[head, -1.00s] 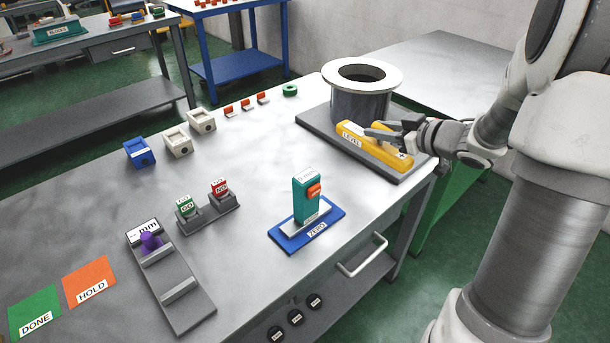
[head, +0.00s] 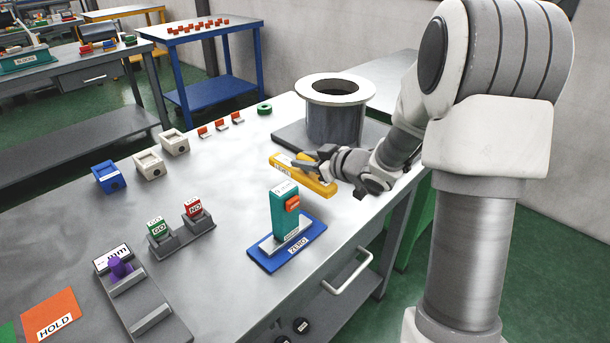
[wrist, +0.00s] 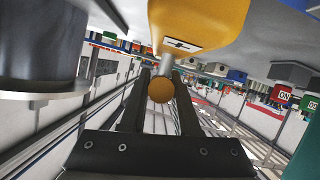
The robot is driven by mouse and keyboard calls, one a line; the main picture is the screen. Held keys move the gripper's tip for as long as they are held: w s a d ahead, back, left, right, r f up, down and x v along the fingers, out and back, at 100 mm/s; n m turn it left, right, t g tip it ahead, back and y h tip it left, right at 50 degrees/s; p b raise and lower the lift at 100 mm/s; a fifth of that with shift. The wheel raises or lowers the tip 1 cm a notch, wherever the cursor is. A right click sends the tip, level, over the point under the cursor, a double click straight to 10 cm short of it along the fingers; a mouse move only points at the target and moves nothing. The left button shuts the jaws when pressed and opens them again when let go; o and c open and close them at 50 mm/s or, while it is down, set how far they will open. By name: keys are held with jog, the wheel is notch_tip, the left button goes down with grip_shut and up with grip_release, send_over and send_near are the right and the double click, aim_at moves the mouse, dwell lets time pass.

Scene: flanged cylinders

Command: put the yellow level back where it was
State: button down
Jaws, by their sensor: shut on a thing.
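The yellow level (head: 287,163) is over the table between the flanged cylinder's grey plate and the teal gauge. The flanged cylinder (head: 335,122) stands on a grey plate (head: 290,134) behind the level.
The teal gauge (head: 284,214) stands on a blue ZERO base (head: 268,258), close in front of the level. White and blue blocks (head: 109,177), GO and NO blocks (head: 193,208) and a grey mm stand (head: 140,290) are to the left.

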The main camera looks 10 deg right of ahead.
aim_at(309, 174)
jog(key=shift+f+b, duration=0.6)
jog(key=shift+f, duration=1.15)
jog(key=shift+f, duration=0.15)
jog(key=c, duration=0.6)
grip_release()
jog(key=shift+f, duration=0.1)
jog(key=shift+c, duration=0.2)
jog(key=shift+r, duration=0.25)
jog(key=p+v, duration=0.2)
jog(key=v, duration=1)
jog(key=shift+p, duration=0.3)
